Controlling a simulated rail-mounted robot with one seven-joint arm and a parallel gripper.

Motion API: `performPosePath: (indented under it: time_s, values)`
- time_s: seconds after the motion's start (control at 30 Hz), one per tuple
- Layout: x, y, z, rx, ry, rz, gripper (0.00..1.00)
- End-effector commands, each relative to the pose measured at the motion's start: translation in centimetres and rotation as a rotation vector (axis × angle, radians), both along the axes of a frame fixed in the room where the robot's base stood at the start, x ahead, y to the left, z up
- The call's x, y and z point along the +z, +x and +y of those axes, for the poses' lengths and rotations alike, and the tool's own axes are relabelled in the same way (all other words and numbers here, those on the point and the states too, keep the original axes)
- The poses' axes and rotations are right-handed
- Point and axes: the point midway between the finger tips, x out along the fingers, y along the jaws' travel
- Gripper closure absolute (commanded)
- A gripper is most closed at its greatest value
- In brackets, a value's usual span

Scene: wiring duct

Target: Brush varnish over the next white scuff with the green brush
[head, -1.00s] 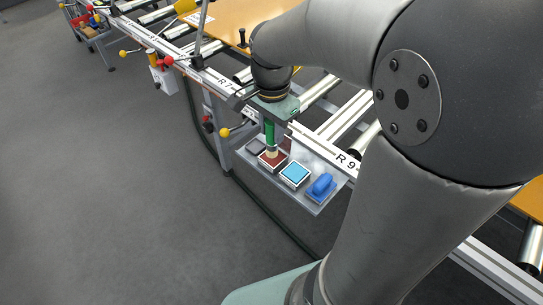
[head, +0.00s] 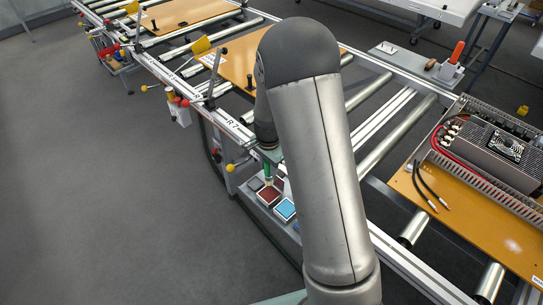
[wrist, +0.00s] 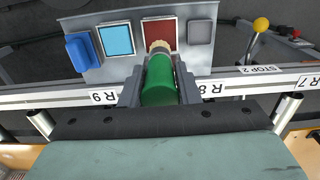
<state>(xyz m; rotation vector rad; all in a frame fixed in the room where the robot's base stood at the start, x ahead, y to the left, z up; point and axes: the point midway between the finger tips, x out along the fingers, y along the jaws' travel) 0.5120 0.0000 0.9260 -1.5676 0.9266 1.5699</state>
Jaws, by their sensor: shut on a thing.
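My gripper (head: 268,156) is shut on the green brush (head: 267,170), which points down over the tool shelf on the rail's side. In the wrist view, the green handle (wrist: 158,82) sits between my two fingers (wrist: 159,92). Its pale bristles (wrist: 160,47) are at the near edge of the dark red square pad (wrist: 159,28). The red pad also shows in the head view (head: 268,196). I cannot tell whether the bristles touch it. I cannot make out a white scuff in either view.
Beside the red pad are a light-blue pad (wrist: 117,40), a blue block (wrist: 82,51) and a grey pad (wrist: 200,32). A yellow-knobbed lever (head: 231,167) stands near my gripper. Orange boards (head: 235,62) lie on the rollers. A board with a boxed electrical unit (head: 492,147) is at right.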

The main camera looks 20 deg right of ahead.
Motion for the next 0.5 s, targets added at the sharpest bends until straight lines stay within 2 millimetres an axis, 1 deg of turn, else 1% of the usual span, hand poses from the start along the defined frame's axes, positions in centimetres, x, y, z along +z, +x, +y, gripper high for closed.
performPosePath:
  time_s: [0.27, 0.5]
  values:
    - [-1.4, 0.2, 0.0, 0.001, -0.001, 0.0, 0.94]
    - [-3.7, 0.2, 0.0, 0.0, -0.001, 0.0, 0.94]
